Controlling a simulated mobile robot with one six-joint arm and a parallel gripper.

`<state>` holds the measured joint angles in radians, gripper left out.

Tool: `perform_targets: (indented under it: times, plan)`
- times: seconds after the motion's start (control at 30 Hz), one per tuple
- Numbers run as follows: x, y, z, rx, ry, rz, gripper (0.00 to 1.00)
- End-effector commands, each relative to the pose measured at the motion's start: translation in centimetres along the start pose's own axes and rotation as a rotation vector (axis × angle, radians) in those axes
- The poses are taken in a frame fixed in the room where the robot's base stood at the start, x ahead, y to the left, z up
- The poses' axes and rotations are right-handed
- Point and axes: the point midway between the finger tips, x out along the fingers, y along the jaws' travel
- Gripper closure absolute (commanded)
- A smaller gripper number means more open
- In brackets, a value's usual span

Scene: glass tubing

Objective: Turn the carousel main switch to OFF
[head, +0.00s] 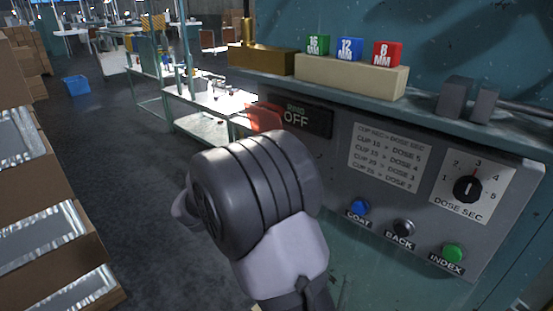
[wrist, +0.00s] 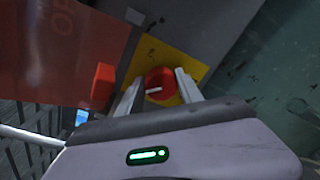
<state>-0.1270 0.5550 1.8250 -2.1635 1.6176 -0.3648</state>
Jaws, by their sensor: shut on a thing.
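The main switch is a round red knob (wrist: 160,82) with a white mark, on a yellow plate (wrist: 185,61). In the wrist view the knob sits between the two fingers of my gripper (wrist: 157,90), which is shut on it. The white mark lies nearly level across that picture. In the head view my rounded wrist hides the fingers and the switch.
A red plate (head: 266,117) sticks out beside the sign. The panel has a dose dial (head: 467,189) and blue (head: 360,207), black (head: 404,227) and green (head: 453,252) buttons. A shelf with blocks runs above.

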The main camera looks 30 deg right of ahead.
Motion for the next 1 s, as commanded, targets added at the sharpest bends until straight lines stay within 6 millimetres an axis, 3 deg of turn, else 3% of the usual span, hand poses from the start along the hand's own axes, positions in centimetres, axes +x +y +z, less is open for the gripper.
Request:
perform_targets:
  times: [0.8,0.83,0.93,1.0]
  plan:
    - [0.00,-0.07,-0.08,-0.107,-0.006,-0.007,0.97]
    - [0.00,-0.07,-0.08,-0.107,-0.006,-0.007,0.53]
    - [0.00,-0.05,-0.07,-0.107,-0.006,-0.007,0.35]
    - [0.00,-0.03,-0.06,-0.106,-0.006,-0.007,0.35]
